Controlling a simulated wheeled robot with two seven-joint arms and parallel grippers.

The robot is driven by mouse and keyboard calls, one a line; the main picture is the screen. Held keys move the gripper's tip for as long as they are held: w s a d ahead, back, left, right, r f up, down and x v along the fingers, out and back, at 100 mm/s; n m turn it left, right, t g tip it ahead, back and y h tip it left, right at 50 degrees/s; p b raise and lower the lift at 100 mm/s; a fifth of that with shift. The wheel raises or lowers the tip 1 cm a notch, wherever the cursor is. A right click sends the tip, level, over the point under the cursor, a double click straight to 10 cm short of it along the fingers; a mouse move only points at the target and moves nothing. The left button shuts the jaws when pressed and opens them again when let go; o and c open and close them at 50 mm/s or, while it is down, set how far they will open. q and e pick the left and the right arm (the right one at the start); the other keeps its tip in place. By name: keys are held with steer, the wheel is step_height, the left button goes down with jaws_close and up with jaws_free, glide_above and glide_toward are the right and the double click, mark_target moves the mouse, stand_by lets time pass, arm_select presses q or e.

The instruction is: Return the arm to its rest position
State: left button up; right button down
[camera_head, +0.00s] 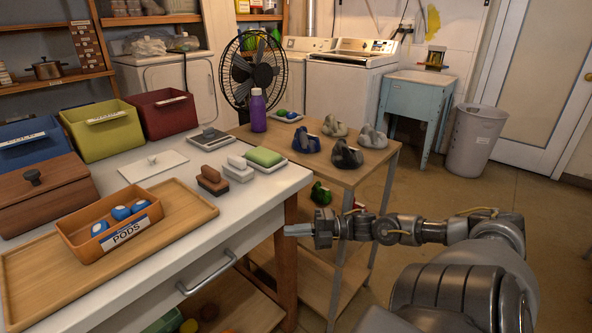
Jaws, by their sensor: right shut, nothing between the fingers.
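My right arm comes in from the lower right. Its gripper (298,230) points left, in front of the wooden shelf cart and just right of the white counter's corner. The fingers are together and hold nothing. The gripper looks apart from the counter, though the exact gap is hard to tell. My left gripper is out of view.
The white counter (232,207) holds an orange PODS box (78,234) on a wooden tray (188,212), brushes and bins. The wooden cart (318,169) carries several tape dispensers and a purple bottle (258,111).

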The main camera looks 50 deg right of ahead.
steer(key=shift+s+d, duration=0.1)
steer(key=shift+s, duration=0.05)
